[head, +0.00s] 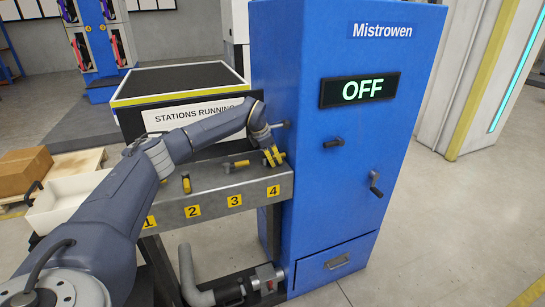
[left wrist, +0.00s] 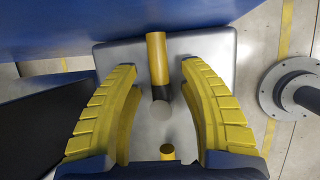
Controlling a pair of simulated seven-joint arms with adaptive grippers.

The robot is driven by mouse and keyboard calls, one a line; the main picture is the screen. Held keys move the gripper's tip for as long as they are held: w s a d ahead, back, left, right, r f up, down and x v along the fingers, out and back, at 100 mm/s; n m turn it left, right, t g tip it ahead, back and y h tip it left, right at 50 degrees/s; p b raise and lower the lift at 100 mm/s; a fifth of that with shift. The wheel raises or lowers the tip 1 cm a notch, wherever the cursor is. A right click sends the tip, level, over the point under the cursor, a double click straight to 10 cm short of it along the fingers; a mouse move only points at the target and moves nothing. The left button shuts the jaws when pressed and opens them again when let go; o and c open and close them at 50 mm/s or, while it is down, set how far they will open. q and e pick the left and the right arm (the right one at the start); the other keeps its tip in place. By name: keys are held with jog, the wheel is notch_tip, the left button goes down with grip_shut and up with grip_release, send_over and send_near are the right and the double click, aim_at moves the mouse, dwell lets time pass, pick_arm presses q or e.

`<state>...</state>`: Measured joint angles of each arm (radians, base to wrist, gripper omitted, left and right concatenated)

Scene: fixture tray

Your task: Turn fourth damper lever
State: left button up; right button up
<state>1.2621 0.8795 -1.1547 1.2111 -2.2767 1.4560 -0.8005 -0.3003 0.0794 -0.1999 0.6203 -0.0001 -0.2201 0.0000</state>
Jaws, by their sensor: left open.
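The damper bench (head: 170,213) has a grey top and yellow labels 1 to 4 on its front. My left gripper (head: 273,157) is above the bench's right end, over label 4 (head: 273,191). In the left wrist view my gripper (left wrist: 159,92) is open, its yellow fingers apart on both sides of a lever. That lever has a yellow handle (left wrist: 157,58) and a dark stem by a grey round pivot. I see no finger touching it. In the head view the gripper hides most of this lever. The third lever (head: 237,165) and second lever (head: 186,184) show to the left.
A blue cabinet (head: 340,210) marked Mistrowen, its display reading OFF (head: 360,90), stands right beside the bench. A sign (head: 196,114) reading STATIONS RUNNING is behind the bench. A white bin (head: 66,200) and a cardboard box (head: 24,170) are at left.

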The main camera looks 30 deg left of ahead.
pick_arm(q)
grip_shut()
dwell(0.3)
